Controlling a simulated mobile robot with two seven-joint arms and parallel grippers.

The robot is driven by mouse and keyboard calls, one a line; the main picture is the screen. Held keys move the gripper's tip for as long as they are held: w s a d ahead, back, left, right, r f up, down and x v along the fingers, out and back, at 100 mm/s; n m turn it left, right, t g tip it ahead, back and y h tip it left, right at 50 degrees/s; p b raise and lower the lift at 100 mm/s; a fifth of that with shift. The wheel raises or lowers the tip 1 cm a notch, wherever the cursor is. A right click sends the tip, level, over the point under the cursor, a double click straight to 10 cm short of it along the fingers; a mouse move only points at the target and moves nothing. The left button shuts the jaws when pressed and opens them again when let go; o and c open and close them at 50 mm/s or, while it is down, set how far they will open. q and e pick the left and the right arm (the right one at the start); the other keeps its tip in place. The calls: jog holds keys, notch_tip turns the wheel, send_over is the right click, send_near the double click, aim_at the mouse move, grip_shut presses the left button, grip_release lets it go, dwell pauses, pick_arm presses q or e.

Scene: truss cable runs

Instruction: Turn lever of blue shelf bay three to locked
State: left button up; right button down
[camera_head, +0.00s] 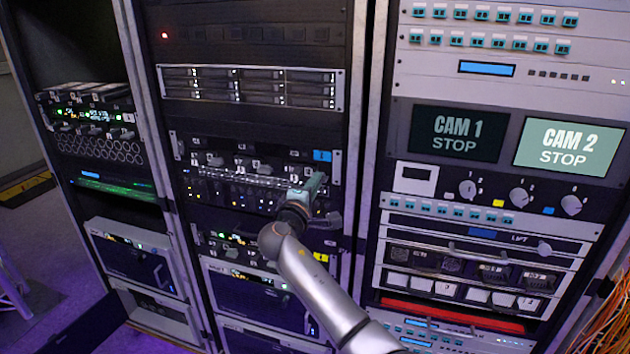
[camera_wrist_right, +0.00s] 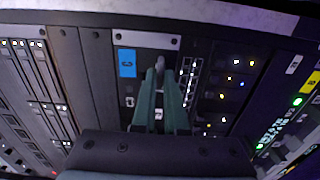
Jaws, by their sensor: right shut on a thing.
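The blue-marked shelf (camera_head: 250,172) spans the middle rack, with a blue label (camera_head: 322,156) at its right end; the label also shows in the right wrist view (camera_wrist_right: 126,62). Several small levers with white tags sit along the shelf; their numbers are too small to read surely. My right gripper (camera_head: 316,182) is at the shelf's right end, just below the blue label. In the right wrist view its fingers (camera_wrist_right: 160,82) are shut on a small grey lever (camera_wrist_right: 159,64), right of the label. The lever's lower part is hidden between the fingers. My left gripper is out of view.
A similar unit with a yellow label (camera_head: 321,257) lies below. A row of drives (camera_head: 250,87) is above. The right rack has two screens (camera_head: 457,134) and several knobs (camera_head: 519,197). Orange cables (camera_head: 608,320) hang at the lower right. Open floor (camera_head: 45,235) shows at left.

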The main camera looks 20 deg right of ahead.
dwell(0.4)
jog(key=c, duration=1)
grip_release()
jog(key=shift+o, duration=0.2)
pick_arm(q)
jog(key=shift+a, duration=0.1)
